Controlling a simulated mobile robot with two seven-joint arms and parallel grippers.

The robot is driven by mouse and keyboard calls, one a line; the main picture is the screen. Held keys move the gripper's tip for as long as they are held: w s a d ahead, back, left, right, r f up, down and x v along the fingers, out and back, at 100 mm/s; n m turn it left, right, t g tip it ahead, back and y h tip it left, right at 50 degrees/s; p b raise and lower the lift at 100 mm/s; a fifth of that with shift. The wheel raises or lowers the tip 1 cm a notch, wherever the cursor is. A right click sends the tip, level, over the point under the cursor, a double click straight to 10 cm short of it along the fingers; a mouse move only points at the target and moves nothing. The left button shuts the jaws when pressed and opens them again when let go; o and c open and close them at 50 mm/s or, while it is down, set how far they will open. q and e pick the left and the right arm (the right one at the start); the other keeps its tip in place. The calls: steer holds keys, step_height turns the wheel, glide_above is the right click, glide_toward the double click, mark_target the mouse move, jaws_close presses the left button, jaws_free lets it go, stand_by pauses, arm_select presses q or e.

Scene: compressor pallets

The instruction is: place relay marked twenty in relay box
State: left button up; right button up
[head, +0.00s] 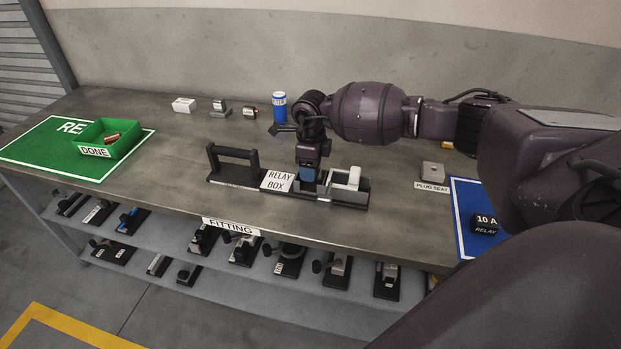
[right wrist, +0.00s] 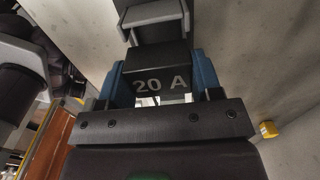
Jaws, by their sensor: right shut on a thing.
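A black relay marked "20 A" (right wrist: 162,72) sits between the blue fingertips of my right gripper (right wrist: 162,85) in the right wrist view. In the head view my right gripper (head: 308,176) points down at the left end of the open grey tray (head: 364,194) beside the "RELAY BOX" label (head: 277,181). The gripper mostly hides the relay there, so I cannot tell whether it touches the tray. A white block (head: 353,179) stands in the tray's right part. My left gripper is not in view.
A black handle on a base (head: 232,163) stands left of the label. A relay marked "10 A" (head: 485,224) lies on a blue mat at right, near a grey plug seat (head: 433,172). A green DONE bin (head: 109,150) is far left.

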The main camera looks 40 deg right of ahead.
mark_target(311, 187)
step_height(311, 187, down, 4)
steer(key=shift+r, duration=0.15)
steer(key=shift+s+f, duration=0.15)
steer(key=shift+f, duration=0.25)
steer(key=shift+c, duration=0.5)
steer(key=o, duration=1.1)
steer(key=shift+b, duration=0.3)
steer(key=shift+r, duration=0.1)
